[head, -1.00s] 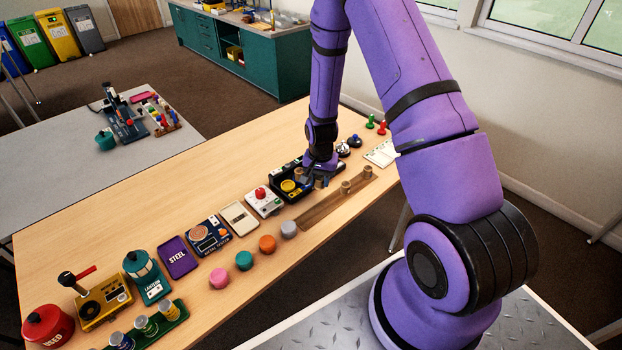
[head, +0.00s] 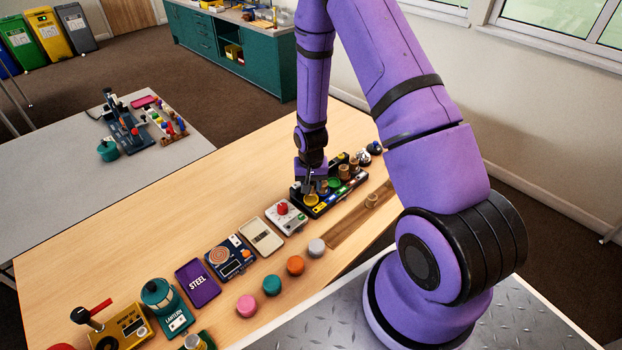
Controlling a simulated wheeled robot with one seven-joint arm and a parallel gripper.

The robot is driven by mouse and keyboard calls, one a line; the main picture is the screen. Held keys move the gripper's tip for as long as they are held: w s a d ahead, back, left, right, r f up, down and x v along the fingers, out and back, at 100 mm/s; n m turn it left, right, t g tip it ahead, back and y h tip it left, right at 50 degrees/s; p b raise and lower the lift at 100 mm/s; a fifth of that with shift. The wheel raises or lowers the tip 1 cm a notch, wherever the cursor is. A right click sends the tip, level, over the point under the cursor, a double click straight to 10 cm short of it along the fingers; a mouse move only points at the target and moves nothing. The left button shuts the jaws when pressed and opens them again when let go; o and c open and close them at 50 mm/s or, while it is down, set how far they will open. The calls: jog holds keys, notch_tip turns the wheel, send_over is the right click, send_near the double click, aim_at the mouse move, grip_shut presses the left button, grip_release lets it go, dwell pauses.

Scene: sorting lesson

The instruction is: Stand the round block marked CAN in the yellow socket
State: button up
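The black socket tray (head: 318,211) lies on the wooden table, with coloured sockets in it. The yellow socket (head: 311,200) is at its near-left end, and a green socket (head: 333,182) is further along. My gripper (head: 308,190) points down right over the yellow socket. A tan round block (head: 323,187) shows beside its fingers; whether it is gripped or stands in the tray I cannot tell. Other tan round blocks (head: 344,171) stand at the tray's far part. One more round block (head: 371,200) stands on the brown wooden strip (head: 350,226). The CAN marking is not readable.
A white box with a red button (head: 288,217) stands close left of the tray. Coloured round pieces (head: 295,265) line the front edge.

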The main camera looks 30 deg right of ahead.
aim_at(311, 183)
jog(key=shift+f, duration=1.3)
jog(key=shift+f, duration=0.55)
dwell(3.2)
jog(key=o, duration=0.6)
jog(key=shift+r, duration=5.5)
jog(key=shift+r, duration=0.1)
